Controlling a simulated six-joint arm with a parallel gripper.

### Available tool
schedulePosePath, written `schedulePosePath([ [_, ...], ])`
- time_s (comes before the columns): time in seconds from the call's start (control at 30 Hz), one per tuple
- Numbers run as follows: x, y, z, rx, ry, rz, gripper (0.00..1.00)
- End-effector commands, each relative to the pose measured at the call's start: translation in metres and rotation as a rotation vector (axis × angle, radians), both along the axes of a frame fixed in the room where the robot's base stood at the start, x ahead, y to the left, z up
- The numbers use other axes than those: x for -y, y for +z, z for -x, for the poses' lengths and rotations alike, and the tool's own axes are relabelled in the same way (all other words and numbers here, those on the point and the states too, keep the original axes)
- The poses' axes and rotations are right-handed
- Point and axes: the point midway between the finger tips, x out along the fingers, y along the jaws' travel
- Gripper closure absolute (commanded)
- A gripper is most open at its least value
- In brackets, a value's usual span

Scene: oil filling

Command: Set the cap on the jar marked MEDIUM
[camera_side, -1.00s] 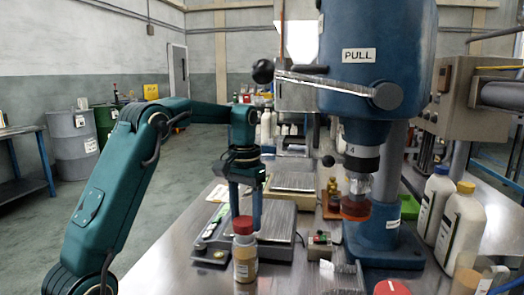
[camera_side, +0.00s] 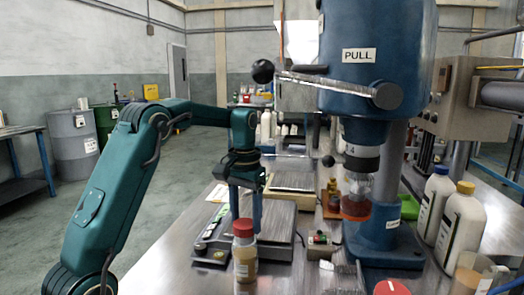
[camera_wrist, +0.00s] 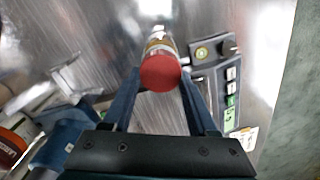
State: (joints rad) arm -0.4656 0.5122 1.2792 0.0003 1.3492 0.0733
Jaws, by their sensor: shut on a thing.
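A red cap (camera_side: 243,227) is between the fingertips of my gripper (camera_side: 246,213), which is shut on it. It also shows in the wrist view (camera_wrist: 160,74), between the two blue fingers (camera_wrist: 158,88). A small jar with tan contents and a pale label (camera_side: 245,266) stands upright at the front, directly below the cap. Its upper part shows beyond the cap in the wrist view (camera_wrist: 158,42). Cap and jar look lined up in the side view; I cannot tell whether the cap is seated or just above the rim. The label's wording is unreadable.
A blue press (camera_side: 386,238) stands to the right, with a jar of red-orange liquid (camera_side: 356,206) under its head. A scale (camera_side: 275,217) lies behind the small jar. White bottles (camera_side: 459,226) stand at right. Another red object (camera_side: 391,288) is at the front edge.

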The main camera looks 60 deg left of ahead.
Motion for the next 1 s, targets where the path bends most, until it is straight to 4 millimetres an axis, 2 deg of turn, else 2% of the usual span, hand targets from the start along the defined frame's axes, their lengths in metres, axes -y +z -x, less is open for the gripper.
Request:
schedulePosePath([
  [0.97, 0.0, -0.0049, 0.0, 0.0, 0.0, 0.0, 0.92],
  [1.0, 0.0, -0.0049, 0.0, 0.0, 0.0, 0.0, 0.26],
])
